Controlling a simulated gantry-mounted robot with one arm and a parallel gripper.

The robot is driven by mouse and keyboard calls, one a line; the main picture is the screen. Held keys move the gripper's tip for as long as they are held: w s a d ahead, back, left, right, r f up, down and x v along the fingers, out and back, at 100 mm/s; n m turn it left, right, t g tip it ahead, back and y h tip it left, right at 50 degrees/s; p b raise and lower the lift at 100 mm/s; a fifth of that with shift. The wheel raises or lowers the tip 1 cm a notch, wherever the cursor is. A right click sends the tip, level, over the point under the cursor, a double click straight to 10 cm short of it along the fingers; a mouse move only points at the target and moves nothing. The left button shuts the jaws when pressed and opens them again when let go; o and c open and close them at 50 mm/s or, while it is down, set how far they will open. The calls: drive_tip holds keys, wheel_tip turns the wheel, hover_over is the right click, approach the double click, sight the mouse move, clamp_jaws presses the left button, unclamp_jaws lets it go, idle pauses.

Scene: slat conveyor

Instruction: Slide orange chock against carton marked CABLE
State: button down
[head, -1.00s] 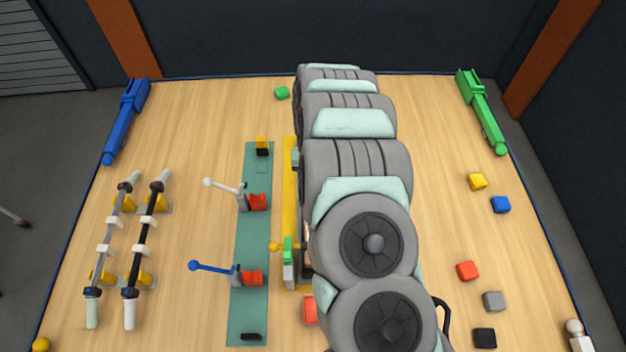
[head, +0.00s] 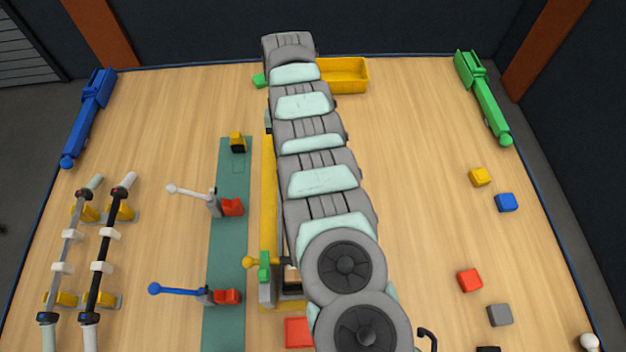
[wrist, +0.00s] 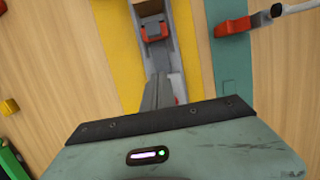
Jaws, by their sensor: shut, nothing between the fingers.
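In the wrist view, my gripper (wrist: 160,82) is shut and empty, pointing into a grey channel (wrist: 178,42) on a yellow strip. A red-orange block (wrist: 154,30), perhaps the chock, sits in the channel beyond the fingertips, apart from them in the picture. In the head view, my arm covers most of the channel and hides my gripper. A tan and black thing (head: 291,281) shows at the channel's near end. No CABLE marking is readable.
Lever clamps with red parts (head: 232,207) stand on the teal strip (head: 232,255) left of the yellow strip (head: 268,190). A yellow bin (head: 343,75) is at the back. Several small cubes, one red (head: 470,280), lie at right; the table's middle right is clear.

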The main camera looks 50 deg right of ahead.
drive_tip(key=x, duration=1)
drive_tip(key=shift+a+f+p, duration=0.25)
drive_tip(key=shift+f+p, duration=0.1)
drive_tip(key=p, duration=0.1)
drive_tip(key=r+p, duration=0.1)
drive_tip(key=shift+s+a+r+p, duration=0.15)
drive_tip(key=shift+s+r+p, duration=0.05)
drive_tip(key=shift+s+p, duration=0.2)
drive_tip(key=p, duration=0.2)
drive_tip(key=shift+s+a+r+p, duration=0.15)
drive_tip(key=shift+s+a+p, duration=0.05)
drive_tip(key=shift+a+p, duration=0.1)
drive_tip(key=shift+s+a+f+p, duration=0.3)
drive_tip(key=shift+s+a+p, duration=0.1)
drive_tip(key=shift+p, duration=0.35)
drive_tip(key=shift+s+a+f+p, duration=0.1)
drive_tip(key=shift+s+a+p, duration=0.2)
drive_tip(key=shift+a+p, duration=0.25)
drive_tip(key=shift+s+p, duration=0.1)
drive_tip(key=shift+p, duration=0.25)
